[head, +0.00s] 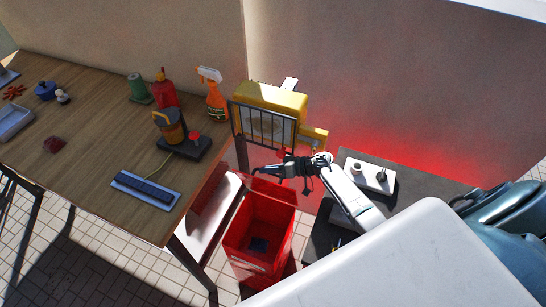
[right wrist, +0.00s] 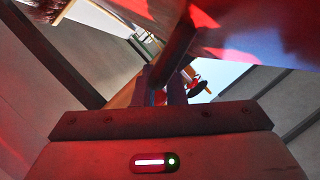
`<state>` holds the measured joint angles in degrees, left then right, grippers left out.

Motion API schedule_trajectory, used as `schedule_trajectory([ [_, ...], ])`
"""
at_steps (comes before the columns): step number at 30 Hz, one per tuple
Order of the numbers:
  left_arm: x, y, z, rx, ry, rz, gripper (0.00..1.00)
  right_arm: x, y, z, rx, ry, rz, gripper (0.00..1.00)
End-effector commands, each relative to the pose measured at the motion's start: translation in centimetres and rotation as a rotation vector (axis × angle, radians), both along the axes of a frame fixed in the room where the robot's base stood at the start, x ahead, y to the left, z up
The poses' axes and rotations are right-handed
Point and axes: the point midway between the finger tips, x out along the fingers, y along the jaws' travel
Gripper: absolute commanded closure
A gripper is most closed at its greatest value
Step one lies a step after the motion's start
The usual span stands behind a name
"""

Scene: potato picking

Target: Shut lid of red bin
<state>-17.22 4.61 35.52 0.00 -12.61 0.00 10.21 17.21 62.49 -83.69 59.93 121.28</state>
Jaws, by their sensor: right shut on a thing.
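The red bin (head: 238,243) stands on the tiled floor between the wooden table and the dark surface at right. Its top is open, and a dark blue item (head: 259,244) shows at the bottom. The red lid (head: 275,191) is raised at the bin's far side. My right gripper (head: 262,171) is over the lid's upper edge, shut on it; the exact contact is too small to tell. In the right wrist view the fingers (right wrist: 166,92) meet a dark edge, with a red-lit surface (right wrist: 235,28) at upper right. My left gripper is not in view.
The wooden table (head: 90,140) at left holds a spray bottle (head: 214,95), a red bottle (head: 163,88) and a keyboard-like item (head: 146,190). A yellow machine (head: 270,97) with a dark grille stands behind the bin. A white block (head: 370,175) lies on the dark surface at right.

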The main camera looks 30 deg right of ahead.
Motion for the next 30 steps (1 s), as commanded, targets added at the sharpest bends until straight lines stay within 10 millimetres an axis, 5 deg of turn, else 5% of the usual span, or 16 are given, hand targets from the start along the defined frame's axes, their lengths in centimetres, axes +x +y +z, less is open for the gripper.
schedule_trajectory([
  [12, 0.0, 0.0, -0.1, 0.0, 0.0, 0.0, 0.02, -3.9, 4.7, -1.6, -0.16, -0.137, 0.001, 1.0],
  [30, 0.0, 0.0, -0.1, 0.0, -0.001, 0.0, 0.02, -4.9, 5.8, -2.3, -0.158, -0.136, 0.001, 1.0],
])
